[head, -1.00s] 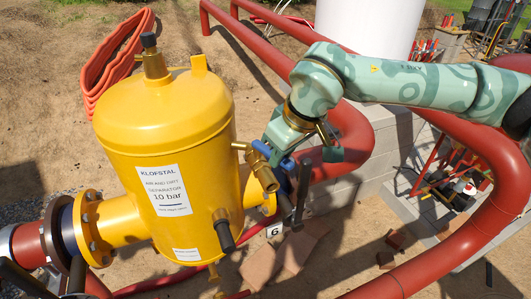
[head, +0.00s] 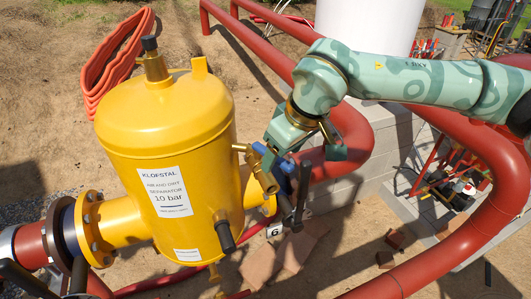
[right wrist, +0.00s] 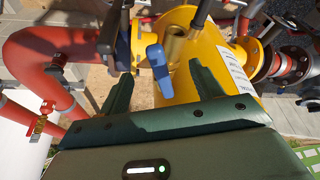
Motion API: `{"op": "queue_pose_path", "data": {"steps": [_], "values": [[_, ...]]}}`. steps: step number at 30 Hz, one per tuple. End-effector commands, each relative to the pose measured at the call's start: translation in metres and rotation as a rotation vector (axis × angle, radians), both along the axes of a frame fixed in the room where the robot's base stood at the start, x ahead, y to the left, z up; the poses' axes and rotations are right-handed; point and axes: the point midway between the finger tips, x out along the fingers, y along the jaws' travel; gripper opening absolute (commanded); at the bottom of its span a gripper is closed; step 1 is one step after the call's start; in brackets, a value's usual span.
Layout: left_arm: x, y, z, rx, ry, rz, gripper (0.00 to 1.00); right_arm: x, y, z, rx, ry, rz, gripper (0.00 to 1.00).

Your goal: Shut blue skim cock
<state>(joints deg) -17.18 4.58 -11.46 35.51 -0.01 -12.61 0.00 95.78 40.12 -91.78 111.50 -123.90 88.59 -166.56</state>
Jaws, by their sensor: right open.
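The yellow separator (head: 165,120) stands at the left of the head view, with a brass cock (head: 262,172) on its right side. The cock's blue handle (head: 284,166) is partly hidden by my right gripper (head: 302,160) in the head view. In the right wrist view the blue handle (right wrist: 158,70) points down toward the palm, in the gap between the two dark green fingers. My right gripper (right wrist: 160,84) is open, with free space on both sides of the handle; contact is not visible. My left gripper is not in view.
A dark rod (head: 302,190) hangs close beside the cock, and a black-ended pipe (head: 225,236) sits on the separator's lower front. A thick red pipe (head: 350,135) and a grey block wall (head: 385,150) lie just behind my right gripper. Loose bricks (head: 295,250) lie below.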

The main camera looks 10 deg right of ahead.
Motion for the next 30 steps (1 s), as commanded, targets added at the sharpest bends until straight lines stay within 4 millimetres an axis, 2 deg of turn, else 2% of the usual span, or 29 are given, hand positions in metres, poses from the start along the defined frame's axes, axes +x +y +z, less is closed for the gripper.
{"op": "queue_pose_path", "data": {"steps": [3, 13, 25, 30], "values": [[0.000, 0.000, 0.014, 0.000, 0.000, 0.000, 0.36, -0.004, -0.003, 0.018, 0.000, 0.000, 0.000, 0.65], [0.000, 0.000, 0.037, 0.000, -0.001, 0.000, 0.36, -0.015, -0.010, 0.053, 0.000, 0.000, -0.001, 0.65], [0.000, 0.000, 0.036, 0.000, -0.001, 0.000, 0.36, -0.016, -0.011, 0.055, 0.000, 0.000, -0.001, 0.65], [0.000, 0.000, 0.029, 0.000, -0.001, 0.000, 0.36, -0.022, -0.015, 0.074, 0.001, -0.004, -0.002, 0.65]]}}
